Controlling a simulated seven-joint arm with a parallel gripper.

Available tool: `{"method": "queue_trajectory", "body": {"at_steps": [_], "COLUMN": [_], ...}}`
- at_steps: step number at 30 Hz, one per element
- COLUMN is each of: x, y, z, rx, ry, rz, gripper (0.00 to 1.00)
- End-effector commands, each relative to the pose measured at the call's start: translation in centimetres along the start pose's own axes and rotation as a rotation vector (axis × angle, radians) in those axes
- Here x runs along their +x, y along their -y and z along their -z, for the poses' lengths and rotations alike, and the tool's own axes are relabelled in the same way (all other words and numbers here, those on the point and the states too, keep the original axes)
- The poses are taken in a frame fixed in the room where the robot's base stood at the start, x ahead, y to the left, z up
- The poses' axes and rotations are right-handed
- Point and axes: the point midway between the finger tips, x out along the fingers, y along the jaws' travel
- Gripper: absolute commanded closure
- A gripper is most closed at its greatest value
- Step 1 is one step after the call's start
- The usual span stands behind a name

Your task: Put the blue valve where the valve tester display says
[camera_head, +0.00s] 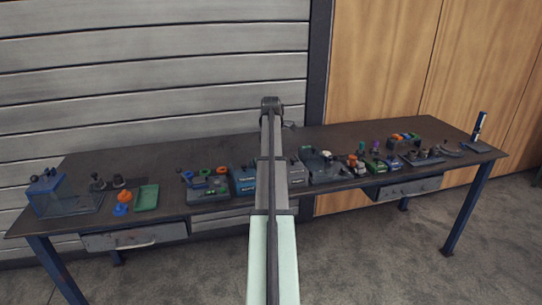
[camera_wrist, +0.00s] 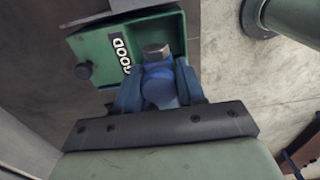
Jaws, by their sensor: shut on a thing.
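In the wrist view my gripper (camera_wrist: 158,78) is shut on the blue valve (camera_wrist: 160,90), a rounded blue body with a metal hex end (camera_wrist: 156,50). A green piece (camera_wrist: 100,65) with a white GOOD label (camera_wrist: 121,55) and a black knob lies just beyond the valve. The valve overlaps it in the picture; I cannot tell whether they touch. In the head view my arm runs up the middle and my gripper and the held valve cannot be made out. I cannot pick out or read the valve tester display.
The dark workbench (camera_head: 150,160) spans the head view. A clear bin (camera_head: 65,204), a green tray (camera_head: 146,197) and an orange-and-blue part (camera_head: 122,204) stand at its left. Several boxes and small parts crowd the middle and right. A green pipe (camera_wrist: 290,18) shows in the wrist view.

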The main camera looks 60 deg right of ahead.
Motion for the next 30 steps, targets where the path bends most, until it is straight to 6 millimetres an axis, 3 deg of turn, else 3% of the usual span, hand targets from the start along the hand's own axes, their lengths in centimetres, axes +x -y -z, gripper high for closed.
{"method": "queue_trajectory", "body": {"at_steps": [11, 30], "x": [0.2, 2.8], "y": [0.0, 0.0], "z": [0.0, 0.0], "rx": [0.000, 0.000], "ry": [0.000, 0.000], "rz": [0.000, 0.000], "gripper": [1.00, 1.00]}}
